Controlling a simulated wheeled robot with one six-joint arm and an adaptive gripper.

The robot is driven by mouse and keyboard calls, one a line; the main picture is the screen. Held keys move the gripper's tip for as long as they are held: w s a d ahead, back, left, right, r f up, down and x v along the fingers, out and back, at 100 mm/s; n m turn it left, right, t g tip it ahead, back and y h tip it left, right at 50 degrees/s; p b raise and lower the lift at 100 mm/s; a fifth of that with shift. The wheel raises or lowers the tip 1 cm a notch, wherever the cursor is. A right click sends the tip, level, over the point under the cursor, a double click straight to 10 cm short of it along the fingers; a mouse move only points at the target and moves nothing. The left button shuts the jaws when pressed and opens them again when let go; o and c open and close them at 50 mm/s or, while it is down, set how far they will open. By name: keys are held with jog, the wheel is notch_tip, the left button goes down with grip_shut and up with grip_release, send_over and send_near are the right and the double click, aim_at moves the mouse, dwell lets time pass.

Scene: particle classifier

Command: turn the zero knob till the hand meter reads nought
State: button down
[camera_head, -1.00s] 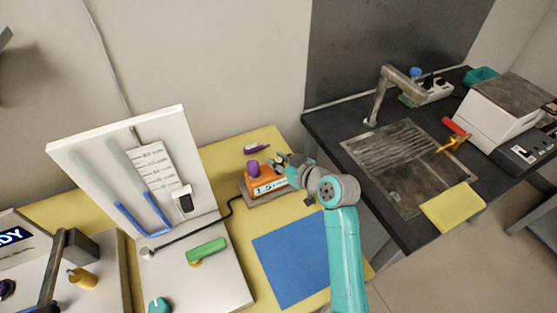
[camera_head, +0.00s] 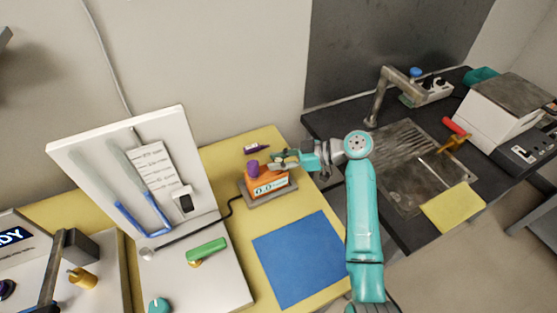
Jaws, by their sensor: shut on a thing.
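The hand meter (camera_head: 267,186) is an orange box with a pale display on its front, standing on a grey base on the yellow table. Its display digits are too small to read surely. A purple cylinder (camera_head: 253,168) stands up at its left end. My gripper (camera_head: 274,161) reaches in from the right, over the meter's top and just right of the purple cylinder. It is shut on a small part at the meter's top, which I take for the zero knob; the fingers hide it.
A black cable runs from the meter to the white board stand (camera_head: 171,125) at left. A blue mat (camera_head: 301,258) lies in front. A small purple item (camera_head: 257,149) lies behind the meter. The dark sink counter (camera_head: 330,140) is at right.

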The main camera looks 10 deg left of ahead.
jog(key=shift+n+g, duration=0.3)
jog(key=shift+g, duration=0.1)
jog(key=c, duration=0.9)
grip_release()
jog(key=shift+d, duration=0.1)
jog(key=v, duration=1.1)
jog(key=shift+d+r, duration=0.15)
jog(key=shift+d, duration=0.25)
